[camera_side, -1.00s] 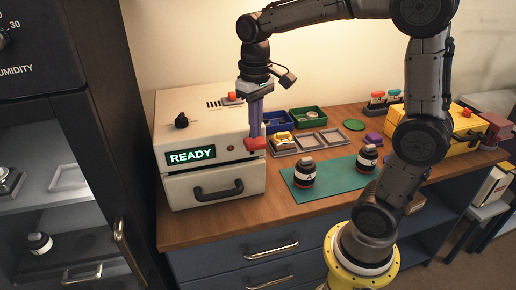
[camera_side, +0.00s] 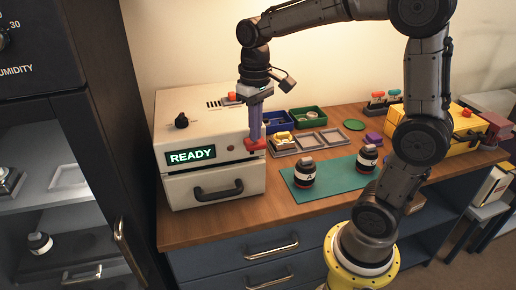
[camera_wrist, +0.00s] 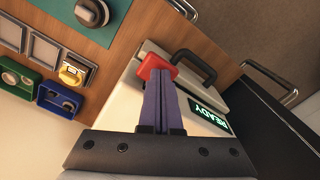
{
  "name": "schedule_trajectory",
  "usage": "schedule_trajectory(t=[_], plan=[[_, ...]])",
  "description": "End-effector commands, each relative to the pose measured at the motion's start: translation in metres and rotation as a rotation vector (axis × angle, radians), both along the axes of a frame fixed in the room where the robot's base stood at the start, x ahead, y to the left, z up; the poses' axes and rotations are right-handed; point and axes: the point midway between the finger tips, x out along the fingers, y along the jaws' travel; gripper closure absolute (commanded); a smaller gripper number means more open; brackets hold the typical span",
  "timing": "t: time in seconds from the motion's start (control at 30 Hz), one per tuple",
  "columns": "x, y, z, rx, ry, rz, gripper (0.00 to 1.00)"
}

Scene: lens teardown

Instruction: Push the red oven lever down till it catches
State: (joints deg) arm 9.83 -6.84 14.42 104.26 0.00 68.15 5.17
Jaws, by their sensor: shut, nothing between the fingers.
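The oven (camera_side: 175,110) is a cream box at the left of the bench, with a lit green READY display (camera_side: 191,156) and a dark door handle (camera_side: 218,190). The red lever (camera_side: 254,144) sticks out at its right front edge. My gripper (camera_side: 256,138) points down with its purple fingers shut and empty, the tips at the lever. In the wrist view the fingertips (camera_wrist: 158,72) overlap the red lever (camera_wrist: 155,66), and they seem to touch it. I cannot tell whether the lever has caught.
A green mat (camera_side: 330,178) with two dark jars lies right of the oven. Grey trays (camera_side: 308,144) and blue and green bins stand behind it. A yellow case (camera_side: 440,128) is at the right. A dark cabinet stands left of the bench.

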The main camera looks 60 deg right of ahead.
Motion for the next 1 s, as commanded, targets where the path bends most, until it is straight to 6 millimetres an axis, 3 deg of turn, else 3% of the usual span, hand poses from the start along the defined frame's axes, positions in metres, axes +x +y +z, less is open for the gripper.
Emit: schedule_trajectory(t=[1.0], plan=[[-0.001,0.000,-0.038,0.001,0.004,0.000,1.00]])
